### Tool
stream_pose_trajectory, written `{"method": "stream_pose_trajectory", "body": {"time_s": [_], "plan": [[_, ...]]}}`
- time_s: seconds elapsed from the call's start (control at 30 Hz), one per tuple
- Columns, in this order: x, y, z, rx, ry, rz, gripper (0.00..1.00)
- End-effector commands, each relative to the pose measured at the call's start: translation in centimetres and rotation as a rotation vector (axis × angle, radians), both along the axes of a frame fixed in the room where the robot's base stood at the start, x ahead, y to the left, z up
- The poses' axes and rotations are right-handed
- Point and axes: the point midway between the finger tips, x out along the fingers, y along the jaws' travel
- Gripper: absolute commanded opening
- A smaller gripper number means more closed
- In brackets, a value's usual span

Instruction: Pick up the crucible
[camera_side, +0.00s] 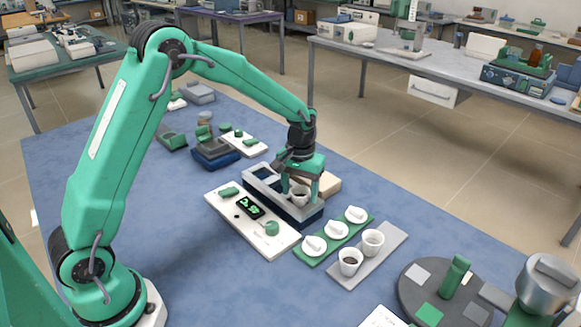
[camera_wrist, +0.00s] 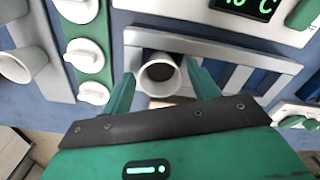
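A white crucible (camera_side: 299,195) with a dark inside stands in the grey and dark-blue slotted holder (camera_side: 262,190). In the wrist view the crucible (camera_wrist: 160,74) shows its round mouth between my two green fingers. My gripper (camera_side: 298,188) points down with one finger on each side of the crucible. In the wrist view my gripper (camera_wrist: 160,82) is open, with narrow gaps between the fingers and the cup wall. The crucible's lower part is hidden in the side view. Two similar white crucibles stand on a grey tray (camera_side: 340,277).
A green tray (camera_side: 304,262) with three white lids (camera_side: 336,230) lies right of the holder. A white panel with a lit display (camera_side: 250,208) lies just in front. A dark round turntable (camera_side: 405,290) stands at the lower right. The blue tabletop (camera_side: 200,270) is clear toward the front left.

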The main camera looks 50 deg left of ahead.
Motion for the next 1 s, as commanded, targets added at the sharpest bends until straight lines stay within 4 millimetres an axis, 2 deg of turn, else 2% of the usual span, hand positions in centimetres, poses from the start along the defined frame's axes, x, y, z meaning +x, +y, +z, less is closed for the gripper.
{"method": "stream_pose_trajectory", "body": {"time_s": [0.03,0.13,0.2,0.47,0.67,0.93,1.0], "plan": [[0.0,0.0,0.0,0.000,0.000,0.000,0.50],[0.0,0.0,0.0,0.000,0.000,0.000,0.30],[0.0,0.0,0.0,0.000,0.000,0.000,0.20],[0.0,0.0,0.1,0.000,-0.001,0.000,0.20],[0.1,0.0,0.9,0.000,-0.002,0.000,0.20],[0.1,0.0,4.2,0.000,-0.004,0.000,0.20],[-0.5,-1.0,4.8,0.000,-0.003,-0.005,0.20]]}}
